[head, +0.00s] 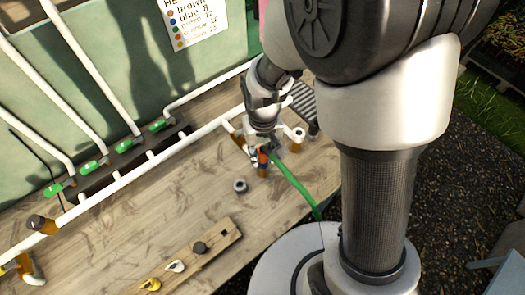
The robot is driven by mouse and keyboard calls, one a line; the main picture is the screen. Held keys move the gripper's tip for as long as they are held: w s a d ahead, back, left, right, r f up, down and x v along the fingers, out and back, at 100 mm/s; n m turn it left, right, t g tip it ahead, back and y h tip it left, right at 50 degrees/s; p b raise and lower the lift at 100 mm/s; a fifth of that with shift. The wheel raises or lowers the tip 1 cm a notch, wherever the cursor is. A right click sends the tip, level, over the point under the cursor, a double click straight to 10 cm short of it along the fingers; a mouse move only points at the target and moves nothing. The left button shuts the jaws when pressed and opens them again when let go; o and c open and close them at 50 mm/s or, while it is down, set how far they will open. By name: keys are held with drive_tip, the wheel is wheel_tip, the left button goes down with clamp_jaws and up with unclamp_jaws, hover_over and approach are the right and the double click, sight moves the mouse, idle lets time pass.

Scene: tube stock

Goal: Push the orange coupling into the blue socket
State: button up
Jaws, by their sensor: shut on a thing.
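My gripper (264,141) points down over the right part of the wooden bench, small in the head view. It is shut on the orange coupling (263,157), which is at the end of a green hose (297,187). A little blue shows right by the coupling, under the fingers; I cannot tell whether it is the blue socket. A brown-orange upright piece stands just below the coupling. The gripper and coupling hide much of this spot, so I cannot tell whether coupling and socket touch.
White pipes with green valves (124,146) run along the wall on the left. A small grey ring (240,185) stands on the bench. A wooden board (215,245) with hooks and a dark knob lies in front. The bench (130,225) is clear between them.

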drive_tip(key=shift+f, duration=0.1)
drive_tip(key=o, duration=1.1)
wheel_tip(320, 180, up, 11)
drive_tip(key=shift+w+r, duration=0.1)
drive_tip(key=shift+r, duration=0.05)
drive_tip(key=shift+d+r, duration=0.2)
drive_tip(key=shift+r, duration=0.4)
drive_tip(key=s+d+r+t, duration=0.1)
drive_tip(key=s+d+r, duration=0.2)
drive_tip(key=s, duration=0.1)
drive_tip(key=s+d+r+m+t, duration=0.1)
drive_tip(key=s+d+r+t, duration=0.1)
drive_tip(key=s+d+r, duration=0.1)
drive_tip(key=s+d+r+m+t, duration=0.1)
drive_tip(key=s+d+r, duration=0.3)
drive_tip(key=s, duration=0.2)
drive_tip(key=shift+s+d+t, duration=0.25)
drive_tip(key=shift+s+t, duration=0.05)
drive_tip(key=shift+s, duration=0.05)
